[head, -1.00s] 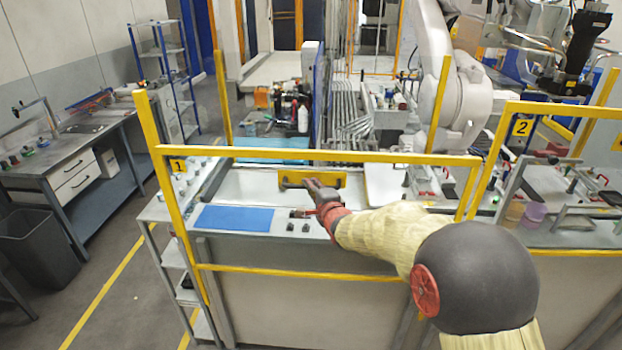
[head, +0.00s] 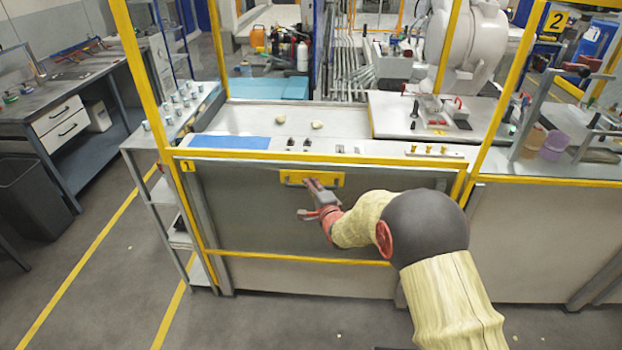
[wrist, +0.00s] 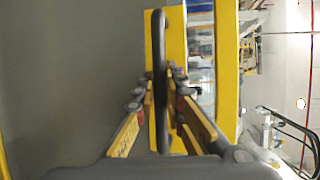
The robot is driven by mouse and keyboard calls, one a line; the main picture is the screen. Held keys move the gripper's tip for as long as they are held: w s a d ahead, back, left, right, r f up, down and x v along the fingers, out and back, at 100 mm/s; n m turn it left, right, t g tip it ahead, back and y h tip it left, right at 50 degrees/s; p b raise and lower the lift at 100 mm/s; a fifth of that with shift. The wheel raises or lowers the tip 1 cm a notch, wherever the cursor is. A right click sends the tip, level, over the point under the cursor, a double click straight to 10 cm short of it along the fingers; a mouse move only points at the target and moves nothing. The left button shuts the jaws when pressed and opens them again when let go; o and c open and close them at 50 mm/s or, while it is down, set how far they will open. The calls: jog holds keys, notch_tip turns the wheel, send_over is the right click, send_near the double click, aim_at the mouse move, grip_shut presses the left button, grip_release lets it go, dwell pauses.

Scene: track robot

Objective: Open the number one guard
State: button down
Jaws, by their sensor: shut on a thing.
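The number one guard (head: 250,205) is a grey see-through panel in a yellow frame, with a "1" tag (head: 187,167) at its upper left corner. Its top rail now lies at about the worktop's front edge, and the panel hangs in front of the bench. A yellow plate (head: 330,180) with a dark bar handle sits near the panel's top. My gripper (head: 309,183) is at this handle. In the wrist view the dark bar handle (wrist: 160,45) runs between the two fingers of my gripper (wrist: 161,88), which are shut on it. The exact finger contact is blurred.
The worktop (head: 255,120) behind the guard is open to view, with a blue mat (head: 230,142) and small parts. Yellow posts stand on both sides. A shelf rack (head: 175,240) is at the left. The floor (head: 100,315) front left is clear.

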jog(key=shift+s+f+b, duration=0.1)
jog(key=shift+f+b, duration=0.75)
jog(key=shift+f, duration=1.55)
jog(key=c, duration=1.9)
grip_release()
jog(key=shift+r, duration=0.15)
jog(key=shift+o, duration=0.3)
jog(key=v, duration=1.2)
